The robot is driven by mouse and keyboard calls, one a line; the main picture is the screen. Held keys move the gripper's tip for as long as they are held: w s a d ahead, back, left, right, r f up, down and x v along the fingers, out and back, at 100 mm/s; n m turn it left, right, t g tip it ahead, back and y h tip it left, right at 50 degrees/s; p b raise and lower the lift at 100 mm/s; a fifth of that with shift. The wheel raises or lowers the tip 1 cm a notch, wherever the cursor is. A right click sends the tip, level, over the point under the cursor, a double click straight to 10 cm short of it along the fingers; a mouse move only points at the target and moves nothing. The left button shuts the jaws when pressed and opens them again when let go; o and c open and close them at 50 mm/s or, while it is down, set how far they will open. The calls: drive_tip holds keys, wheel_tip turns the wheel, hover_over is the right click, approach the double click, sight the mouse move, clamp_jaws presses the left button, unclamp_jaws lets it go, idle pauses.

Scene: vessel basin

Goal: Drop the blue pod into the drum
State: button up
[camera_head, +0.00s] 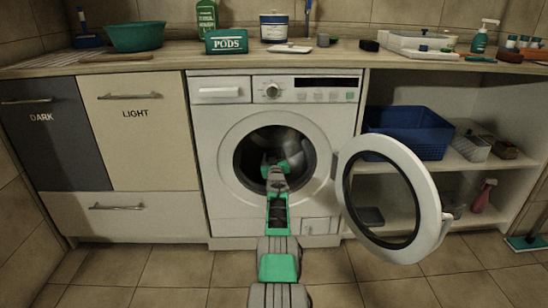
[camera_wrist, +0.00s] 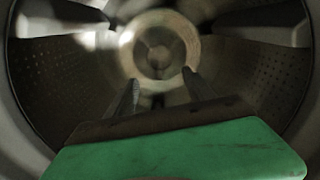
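The drum (camera_wrist: 75,92) of the front-loading washing machine (camera_head: 208,130) is in view, its perforated wall around the dark inside. My gripper (camera_wrist: 160,76) points into the drum, with my arm passing through the round door opening in the head view. Its two dark fingers stand apart, and I see nothing held between them. The fingertips are hidden in the head view. I cannot make out a blue pod in either view. A green box marked PODS (camera_head: 227,42) stands on the counter above the machine.
The round door (camera_head: 428,190) hangs open to the right of the opening. A blue basket (camera_head: 410,132) sits on the shelf at the right. The counter (camera_head: 150,60) holds a green basin (camera_head: 136,38), bottles and a white tub (camera_head: 274,28). The floor in front is clear.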

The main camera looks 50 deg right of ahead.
drive_tip(key=p+v, duration=0.8)
drive_tip(key=shift+p, duration=0.35)
idle(0.5)
